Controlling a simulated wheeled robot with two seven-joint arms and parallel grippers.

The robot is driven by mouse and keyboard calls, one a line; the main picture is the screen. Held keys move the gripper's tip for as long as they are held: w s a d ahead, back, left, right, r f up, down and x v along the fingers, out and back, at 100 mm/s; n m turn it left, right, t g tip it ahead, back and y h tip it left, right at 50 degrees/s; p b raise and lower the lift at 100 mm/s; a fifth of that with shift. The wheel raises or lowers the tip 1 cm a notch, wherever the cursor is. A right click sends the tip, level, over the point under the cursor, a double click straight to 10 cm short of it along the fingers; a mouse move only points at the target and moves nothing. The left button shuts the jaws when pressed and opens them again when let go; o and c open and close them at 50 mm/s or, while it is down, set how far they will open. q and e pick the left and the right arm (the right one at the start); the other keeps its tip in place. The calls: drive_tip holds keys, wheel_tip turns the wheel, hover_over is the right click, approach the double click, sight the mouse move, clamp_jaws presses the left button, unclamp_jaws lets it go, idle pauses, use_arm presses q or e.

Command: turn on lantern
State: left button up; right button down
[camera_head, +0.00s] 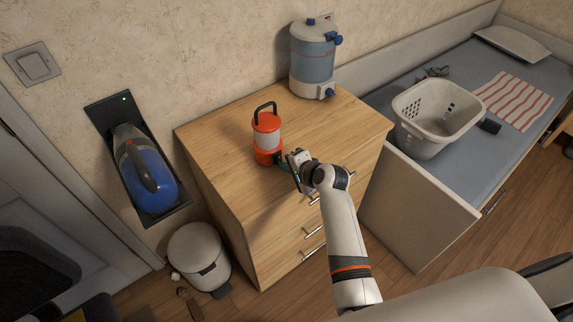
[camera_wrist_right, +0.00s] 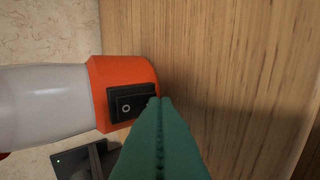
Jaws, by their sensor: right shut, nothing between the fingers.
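An orange lantern (camera_head: 267,137) with a pale middle and a dark handle stands upright on the wooden dresser top. In the right wrist view its orange base (camera_wrist_right: 97,75) lies sideways and bears a black rocker switch (camera_wrist_right: 131,106) with a white circle on it. My right gripper (camera_head: 284,167) is shut and empty, just right of the lantern's base. In the right wrist view its green fingertips (camera_wrist_right: 160,102) are pressed together and overlap the right edge of the switch. I cannot tell whether they touch it. The lantern shows no clear glow. My left gripper is not in view.
The dresser (camera_head: 218,147) has clear wood around the lantern. A blue and white water dispenser (camera_head: 312,62) stands at its back. A handheld vacuum (camera_head: 145,170) hangs on the left wall. A white bin (camera_head: 196,252) stands on the floor. A laundry basket (camera_head: 430,118) is on the right.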

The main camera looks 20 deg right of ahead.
drive_tip(key=shift+w+a, duration=0.1)
drive_tip(key=shift+w, duration=0.15)
drive_tip(key=shift+w+a+f+t+b, duration=0.1)
drive_tip(key=shift+w+f+t+b, duration=0.25)
drive_tip(key=shift+b, duration=0.5)
drive_tip(key=shift+s+r+p, duration=0.1)
drive_tip(key=shift+r+p, duration=0.15)
drive_tip(key=shift+p, duration=0.15)
drive_tip(key=shift+r, duration=0.1)
drive_tip(key=shift+r+p, duration=0.75)
drive_tip(key=shift+p, duration=0.25)
